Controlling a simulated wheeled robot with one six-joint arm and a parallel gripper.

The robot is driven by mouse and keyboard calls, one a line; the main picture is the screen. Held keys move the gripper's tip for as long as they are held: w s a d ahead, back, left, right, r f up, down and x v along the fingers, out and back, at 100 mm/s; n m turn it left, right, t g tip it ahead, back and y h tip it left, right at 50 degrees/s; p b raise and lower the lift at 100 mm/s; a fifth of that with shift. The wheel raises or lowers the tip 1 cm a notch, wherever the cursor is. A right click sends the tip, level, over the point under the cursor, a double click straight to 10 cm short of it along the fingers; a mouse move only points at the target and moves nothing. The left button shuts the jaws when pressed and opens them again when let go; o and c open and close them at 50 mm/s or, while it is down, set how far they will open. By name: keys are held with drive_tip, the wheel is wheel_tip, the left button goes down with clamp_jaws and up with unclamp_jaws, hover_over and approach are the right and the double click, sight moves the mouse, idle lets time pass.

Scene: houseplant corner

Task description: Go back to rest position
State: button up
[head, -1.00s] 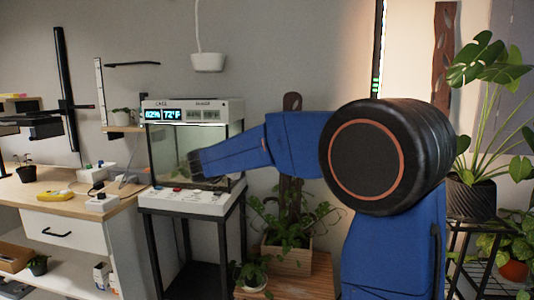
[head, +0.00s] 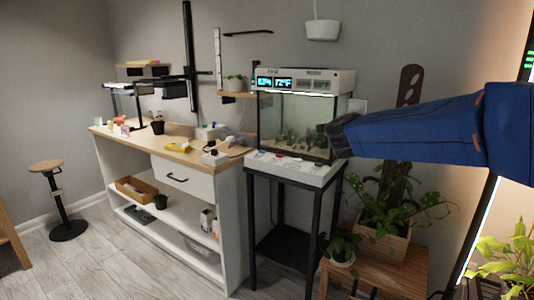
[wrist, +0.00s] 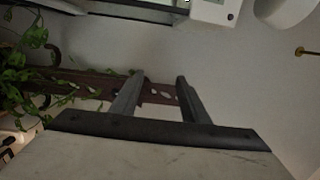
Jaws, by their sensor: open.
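My blue arm (head: 430,132) reaches in from the right edge of the head view. Its dark end, my gripper (head: 338,136), shows in front of the right edge of the glass terrarium (head: 285,125); the fingers are hard to make out there. In the wrist view my gripper (wrist: 162,80) has its two fingers apart with nothing held between them. Behind the fingers is a brown slotted plank (wrist: 85,82), with green leaves (wrist: 15,75) to the left.
The terrarium stands on a black-legged stand (head: 283,248). A white workbench (head: 150,195) with a wooden top is to its left. A potted plant (head: 382,243) sits on a low wooden table below my arm. A stool (head: 68,228) stands far left. Grey floor (head: 130,268) is clear in front.

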drive_tip(key=s+a+f+n+g+y, duration=0.1)
drive_tip(key=s+a+f+n+y, duration=0.45)
drive_tip(key=s+n, duration=0.3)
drive_tip(key=s+a+f+n+g+y, duration=0.2)
drive_tip(key=s+a+f+n+y, duration=0.2)
drive_tip(key=s+f+n+y, duration=0.35)
drive_tip(key=s+d+f+n+g+h, duration=0.1)
drive_tip(key=s+d+f+n+g, duration=0.1)
drive_tip(key=s+f, duration=0.4)
drive_tip(key=s+d+f+n+g+h, duration=0.1)
drive_tip(key=s+d+f+n+g, duration=0.2)
drive_tip(key=s, duration=0.9)
drive_tip(key=s+d+f+n+g+h, duration=0.2)
drive_tip(key=s+f+g, duration=0.1)
drive_tip(key=s+f, duration=0.6)
drive_tip(key=shift+s+d+n, duration=0.15)
drive_tip(key=shift+s+n, duration=0.15)
drive_tip(key=shift+s, duration=0.15)
